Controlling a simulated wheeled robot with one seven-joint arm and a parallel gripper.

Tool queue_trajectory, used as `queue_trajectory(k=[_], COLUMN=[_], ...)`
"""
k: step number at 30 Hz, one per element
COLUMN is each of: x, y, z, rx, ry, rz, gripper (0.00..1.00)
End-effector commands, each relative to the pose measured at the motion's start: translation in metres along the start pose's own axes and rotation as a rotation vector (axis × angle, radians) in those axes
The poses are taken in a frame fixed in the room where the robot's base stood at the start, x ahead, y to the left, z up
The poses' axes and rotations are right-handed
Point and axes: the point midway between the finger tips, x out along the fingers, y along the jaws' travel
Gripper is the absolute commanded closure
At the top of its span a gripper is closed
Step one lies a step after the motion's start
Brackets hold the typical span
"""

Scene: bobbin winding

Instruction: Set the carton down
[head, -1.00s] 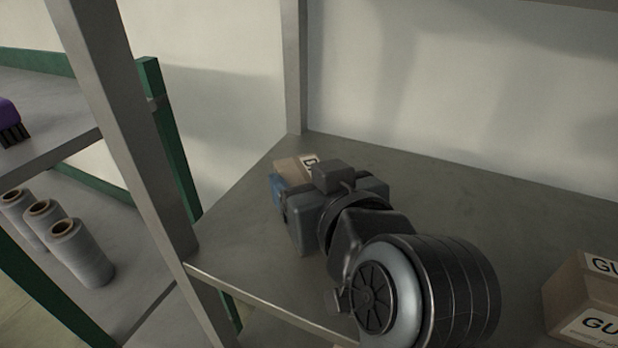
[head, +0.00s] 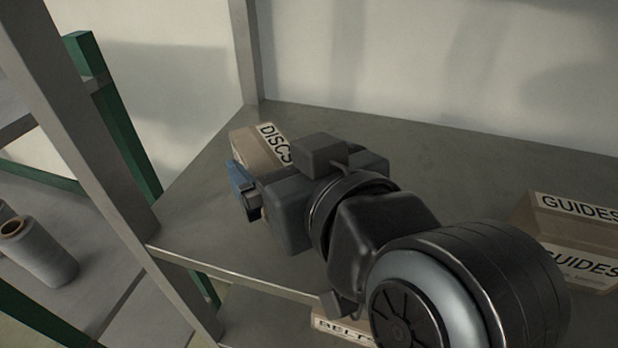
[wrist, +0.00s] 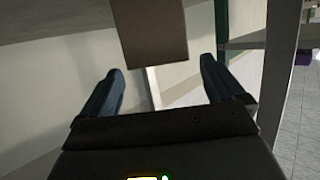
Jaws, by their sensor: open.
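The carton labelled DISCS (head: 258,150) rests on the grey shelf board (head: 400,140), near its back left corner, in the head view. My gripper (head: 243,190) is in front of it, with one blue finger showing; the gripper body hides the carton's lower front. In the wrist view the carton's brown face (wrist: 155,35) is at the top, beyond and between the tips of my gripper (wrist: 160,72). The two fingers are wide apart with a gap on either side of the carton, and nothing is held.
A GUIDES carton (head: 575,235) stands on the same board at the right. A BELT carton (head: 340,325) shows below the front edge. A grey post (head: 75,110) rises at the left, and a grey spool (head: 38,252) stands beyond it. The board's back middle is clear.

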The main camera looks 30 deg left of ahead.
Motion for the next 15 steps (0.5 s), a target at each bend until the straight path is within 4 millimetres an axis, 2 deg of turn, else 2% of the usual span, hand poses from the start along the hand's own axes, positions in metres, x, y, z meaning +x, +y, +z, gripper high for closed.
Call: queue_trajectory(k=[1,6,10,15], x=[-0.011,-0.041,-0.055,-0.061], y=[0.001,0.001,0.001,0.000], z=[0.001,0.001,0.000,0.000], rx=[-0.002,-0.001,-0.001,0.000], ry=[0.001,0.000,0.000,-0.001], rz=[0.003,0.002,0.002,-0.001], gripper=[0.05,0.05,0.05,0.05])
